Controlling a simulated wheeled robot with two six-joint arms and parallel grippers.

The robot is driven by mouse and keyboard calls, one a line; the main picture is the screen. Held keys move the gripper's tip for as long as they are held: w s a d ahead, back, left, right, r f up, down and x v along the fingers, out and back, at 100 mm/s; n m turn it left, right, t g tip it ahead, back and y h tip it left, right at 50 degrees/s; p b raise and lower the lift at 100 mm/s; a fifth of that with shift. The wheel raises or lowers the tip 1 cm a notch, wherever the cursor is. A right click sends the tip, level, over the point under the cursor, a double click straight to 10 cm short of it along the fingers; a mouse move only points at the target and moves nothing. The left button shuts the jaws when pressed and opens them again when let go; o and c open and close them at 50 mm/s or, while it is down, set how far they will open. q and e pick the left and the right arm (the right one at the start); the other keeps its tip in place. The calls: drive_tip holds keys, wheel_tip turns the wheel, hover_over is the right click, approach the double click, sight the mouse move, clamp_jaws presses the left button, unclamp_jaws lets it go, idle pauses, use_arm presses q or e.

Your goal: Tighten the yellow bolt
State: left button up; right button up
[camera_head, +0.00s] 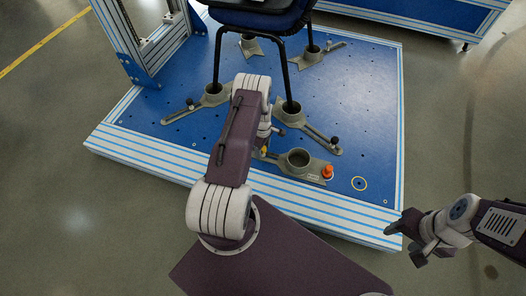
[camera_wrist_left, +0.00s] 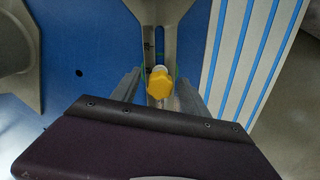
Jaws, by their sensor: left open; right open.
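The yellow bolt (camera_wrist_left: 159,82) has a hexagonal head and sits at the slot of a grey clamp bracket. In the head view only a small bit of the yellow bolt (camera_head: 264,151) shows beside my left arm. My left gripper (camera_wrist_left: 158,90) is open, with one finger on each side of the bolt head; I cannot tell whether they touch it. In the head view my left wrist mostly hides this gripper. My right gripper (camera_head: 394,229) is open and empty, off the platform's front right corner.
A blue platform (camera_head: 365,85) with striped edges carries several grey clamp brackets. A chair (camera_head: 262,18) stands on it, its legs in the brackets. A grey cup bracket (camera_head: 298,161) with an orange knob (camera_head: 327,172) lies right of the bolt. Floor at right is clear.

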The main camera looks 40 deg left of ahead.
use_arm(q)
clamp_jaws()
drive_tip(key=m, duration=0.4)
drive_tip(key=m, duration=0.4)
drive_tip(key=m, duration=0.4)
